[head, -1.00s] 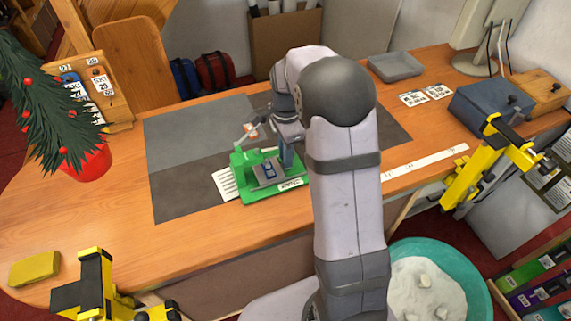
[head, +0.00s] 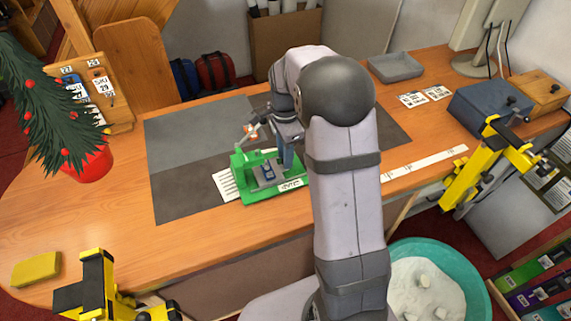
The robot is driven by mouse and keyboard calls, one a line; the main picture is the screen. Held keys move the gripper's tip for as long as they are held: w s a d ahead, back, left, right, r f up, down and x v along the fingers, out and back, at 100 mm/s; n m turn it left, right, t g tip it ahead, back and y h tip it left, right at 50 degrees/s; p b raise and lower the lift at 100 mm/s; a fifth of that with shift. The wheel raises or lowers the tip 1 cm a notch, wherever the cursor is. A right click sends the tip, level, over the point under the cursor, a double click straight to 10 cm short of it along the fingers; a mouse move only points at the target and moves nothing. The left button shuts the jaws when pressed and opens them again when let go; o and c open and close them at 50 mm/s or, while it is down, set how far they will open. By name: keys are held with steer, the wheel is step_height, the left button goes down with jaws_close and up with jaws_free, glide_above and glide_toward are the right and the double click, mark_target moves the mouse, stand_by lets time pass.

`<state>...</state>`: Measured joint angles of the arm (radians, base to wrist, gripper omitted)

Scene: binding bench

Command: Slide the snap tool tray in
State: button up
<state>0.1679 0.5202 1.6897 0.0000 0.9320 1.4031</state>
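The green snap tool (head: 240,163) sits on the dark mat, with a lever and an orange-red part at its top. Its grey tray (head: 258,183) shows at the front of the green base, with small blue parts on it. I cannot tell exactly how far in the tray sits. My gripper (head: 287,160) points down at the right side of the tool, close to the tray. The arm hides part of it, and I cannot see whether its fingers are apart or touch the tray.
A striped white card (head: 224,184) lies left of the tool. The dark mat (head: 180,150) is otherwise mostly clear. A potted tree (head: 85,165) stands at left, a grey tray (head: 396,66) at the back right. Yellow clamps (head: 96,285) stand at the front edge.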

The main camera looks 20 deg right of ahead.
steer(key=shift+r+p, duration=2.1)
steer(key=shift+r, duration=0.6)
step_height(320, 180, up, 4)
steer(key=p, duration=0.3)
steer(key=shift+p, duration=0.3)
